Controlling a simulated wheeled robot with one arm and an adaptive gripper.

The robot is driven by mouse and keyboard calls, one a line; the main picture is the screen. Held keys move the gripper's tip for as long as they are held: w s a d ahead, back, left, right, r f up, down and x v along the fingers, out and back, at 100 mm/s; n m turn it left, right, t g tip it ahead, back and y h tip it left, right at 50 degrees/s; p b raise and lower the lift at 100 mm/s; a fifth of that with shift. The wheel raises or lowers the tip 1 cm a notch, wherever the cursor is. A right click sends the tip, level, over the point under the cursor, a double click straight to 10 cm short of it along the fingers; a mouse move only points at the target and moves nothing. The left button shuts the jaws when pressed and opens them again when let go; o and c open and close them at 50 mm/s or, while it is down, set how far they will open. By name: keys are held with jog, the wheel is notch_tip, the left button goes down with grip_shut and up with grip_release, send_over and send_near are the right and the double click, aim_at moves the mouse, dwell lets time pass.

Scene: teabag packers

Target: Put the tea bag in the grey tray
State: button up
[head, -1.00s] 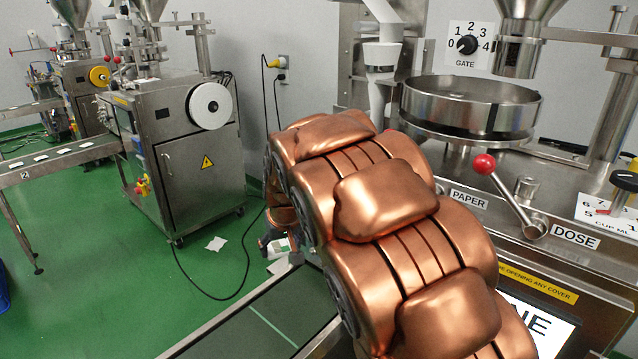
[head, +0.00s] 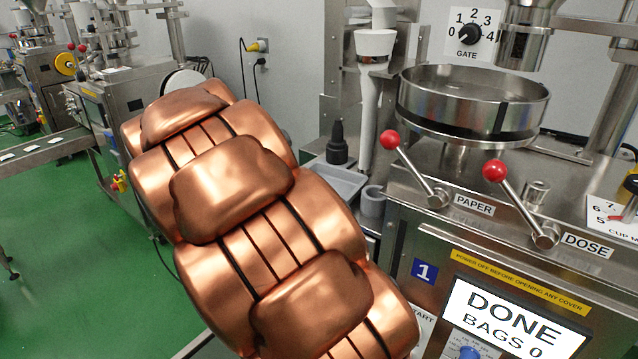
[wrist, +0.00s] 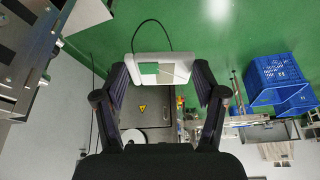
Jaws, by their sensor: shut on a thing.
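My gripper (wrist: 161,77) is in the wrist view, its two dark fingers closed on the sides of a white tea bag (wrist: 149,90). The tea bag has a broad white border and a partly green middle; I cannot tell whether that green is a tag or the floor behind. It is held off the floor, with nothing under it that I can see. In the head view my copper arm hides the gripper and the tea bag. The grey tray (head: 340,181) shows partly in the head view, right of my arm, beside a black bottle; my arm covers some of its near side.
A small grey cup (head: 372,201) stands right of the tray, and the black bottle (head: 337,146) behind it. The steel machine (head: 440,235) with red-knobbed levers and a "DONE BAGS 0" screen fills the right. Blue crates (wrist: 278,80) stand on the green floor.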

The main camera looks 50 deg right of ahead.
jog(key=s+d+r+m+g+h+p, duration=0.1)
jog(key=s+d+r+m+p, duration=0.35)
jog(key=s+d, duration=0.65)
jog(key=s+d+r+m+g+h+p, duration=0.1)
jog(key=s+d+r+m+h+p, duration=0.15)
jog(key=s+d+r+m, duration=0.7)
jog(key=n+p, duration=0.4)
jog(key=n, duration=0.1)
send_near(327, 182)
jog(key=s+f, duration=0.1)
jog(key=s+a, duration=0.1)
jog(key=shift+s+f+y, duration=0.25)
jog(key=shift+s+f, duration=0.1)
jog(key=shift+f, duration=0.05)
jog(key=shift+w+d+f, duration=0.15)
jog(key=shift+w+d, duration=0.3)
jog(key=shift+w, duration=0.1)
jog(key=shift+f+p, duration=0.55)
jog(key=shift+f, duration=1.25)
jog(key=shift+f, duration=0.15)
jog(key=o, duration=0.7)
